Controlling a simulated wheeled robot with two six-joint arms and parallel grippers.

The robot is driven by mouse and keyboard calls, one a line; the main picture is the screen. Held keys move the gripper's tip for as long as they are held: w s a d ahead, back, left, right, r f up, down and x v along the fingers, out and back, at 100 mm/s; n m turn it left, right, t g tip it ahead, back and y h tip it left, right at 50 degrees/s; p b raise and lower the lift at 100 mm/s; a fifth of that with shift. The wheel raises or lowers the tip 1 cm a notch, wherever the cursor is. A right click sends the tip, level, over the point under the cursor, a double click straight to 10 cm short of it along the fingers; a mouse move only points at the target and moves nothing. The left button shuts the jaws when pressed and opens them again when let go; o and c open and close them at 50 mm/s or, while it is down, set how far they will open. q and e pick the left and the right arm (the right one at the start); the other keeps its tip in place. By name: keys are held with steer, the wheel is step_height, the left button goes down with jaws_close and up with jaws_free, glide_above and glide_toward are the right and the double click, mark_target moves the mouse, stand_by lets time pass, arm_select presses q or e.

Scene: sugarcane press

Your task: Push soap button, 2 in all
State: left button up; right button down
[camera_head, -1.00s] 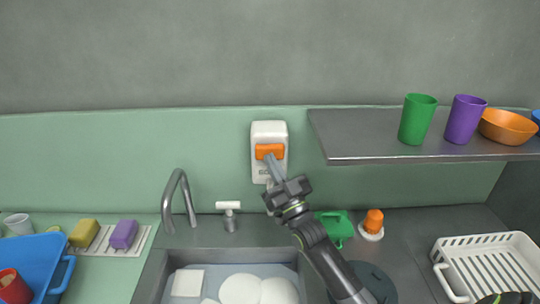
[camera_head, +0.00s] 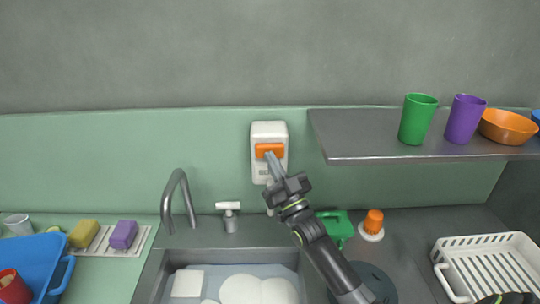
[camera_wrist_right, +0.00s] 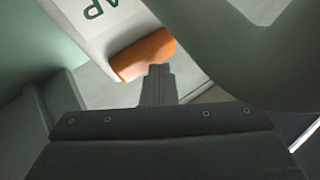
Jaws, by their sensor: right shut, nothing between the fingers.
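A white soap dispenser (camera_head: 268,132) with an orange button (camera_head: 269,150) is mounted on the green wall behind the sink. In the right wrist view the dispenser (camera_wrist_right: 93,17) shows part of its lettering, and its orange button (camera_wrist_right: 143,56) is just beyond my fingertips. My right gripper (camera_head: 271,160) is shut and empty. Its tips are at the lower edge of the button; I cannot tell whether they touch it or sit just in front. My left gripper is not in view.
The sink (camera_head: 205,258) with white dishes lies below, with a grey faucet (camera_head: 178,200) at its left. A metal shelf (camera_head: 370,148) holding cups and a bowl juts out right of the dispenser. A white rack (camera_head: 444,246) stands at the right.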

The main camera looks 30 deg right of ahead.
steer(key=shift+s+a+p, duration=0.2)
steer(key=shift+s+a, duration=0.05)
steer(key=shift+s, duration=0.3)
steer(key=shift+s+a+p, duration=0.15)
steer(key=shift+s+a, duration=0.1)
steer(key=shift+s, duration=0.25)
steer(key=shift+s+a, duration=0.25)
steer(key=shift+s, duration=0.25)
steer(key=shift+s+a, duration=0.45)
steer(key=shift+s, duration=0.45)
steer(key=shift+s+a, duration=0.4)
steer(key=shift+s, duration=0.45)
steer(key=shift+f, duration=0.1)
